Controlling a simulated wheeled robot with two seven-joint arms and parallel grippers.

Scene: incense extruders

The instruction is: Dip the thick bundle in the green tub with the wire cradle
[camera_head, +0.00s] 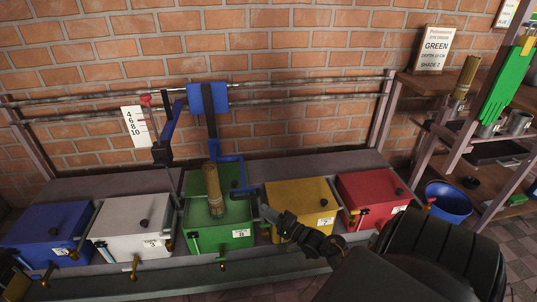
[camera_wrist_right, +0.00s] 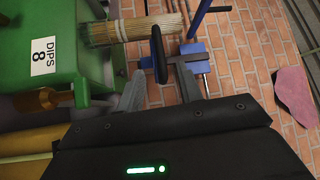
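The green tub (camera_head: 232,236) stands in the middle of the row, with a label reading 8; in the wrist view its label (camera_wrist_right: 43,56) reads DIPS 8. A thick tan bundle (camera_head: 213,188) stands nearly upright at the tub, under a blue carriage (camera_head: 207,97) on wall rails. I cannot tell how deep its lower end sits. The wire cradle is not clearly distinguishable. My right gripper (camera_head: 265,208) is right of the bundle, fingers apart. In the wrist view, a black handle (camera_wrist_right: 158,55) on a blue crank shows between or just beyond the fingertips. My left gripper cannot be made out clearly.
Blue (camera_head: 47,232), white (camera_head: 130,222), yellow (camera_head: 300,204) and red (camera_head: 372,194) tubs flank the green one. A depth card (camera_head: 137,124) hangs left. A sign (camera_head: 434,48) reads GREEN, depth 10 cm, shade 2. Another bundle (camera_head: 466,76) stands on the right shelf.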

